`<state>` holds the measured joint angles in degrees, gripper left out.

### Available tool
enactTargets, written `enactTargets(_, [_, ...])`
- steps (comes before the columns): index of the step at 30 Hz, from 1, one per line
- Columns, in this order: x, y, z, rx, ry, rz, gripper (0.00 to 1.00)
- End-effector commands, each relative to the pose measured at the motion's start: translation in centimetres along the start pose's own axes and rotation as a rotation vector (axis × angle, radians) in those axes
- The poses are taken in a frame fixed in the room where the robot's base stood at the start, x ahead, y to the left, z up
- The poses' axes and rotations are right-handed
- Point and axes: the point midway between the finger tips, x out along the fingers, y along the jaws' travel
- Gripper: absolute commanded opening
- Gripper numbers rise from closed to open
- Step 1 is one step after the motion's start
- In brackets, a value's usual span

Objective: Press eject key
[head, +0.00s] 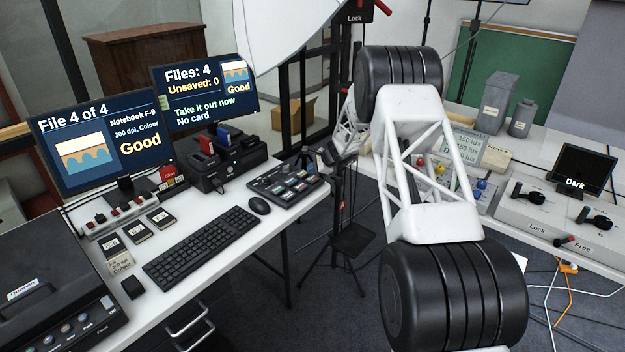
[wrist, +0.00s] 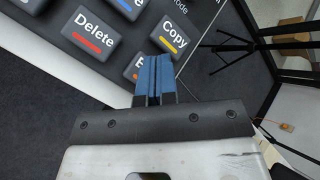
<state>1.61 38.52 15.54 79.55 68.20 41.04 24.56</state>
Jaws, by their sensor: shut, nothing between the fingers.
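The key panel (head: 287,184) lies on the white desk beside the keyboard, with several dark keys bearing coloured bars. In the wrist view a key starting with "E" with an orange mark (wrist: 132,68) is mostly hidden behind my fingers; I take it for the eject key. The Copy key (wrist: 170,35) with a yellow bar and the Delete key (wrist: 92,32) with a red bar are next to it. My gripper (wrist: 154,62) is shut and empty, its blue fingertips over the panel's edge by these keys. I cannot tell whether it touches a key.
The right monitor (head: 205,88) reads "Files: 4, Unsaved: 0, Take it out now, No card". The left monitor (head: 100,140) reads "File 4 of 4, Good". A card dock (head: 231,170), keyboard (head: 203,247) and mouse (head: 259,206) are near the panel. A tripod (head: 350,240) stands beyond the desk.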

Motion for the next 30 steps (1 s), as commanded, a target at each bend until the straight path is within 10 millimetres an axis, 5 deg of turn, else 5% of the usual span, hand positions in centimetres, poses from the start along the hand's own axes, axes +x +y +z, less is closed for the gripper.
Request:
enactTargets(16, [-2.6,-1.9,1.9,0.000,-0.001,-0.001,0.00])
enactTargets(30, [-3.0,-2.2,2.2,0.001,0.000,0.000,0.00])
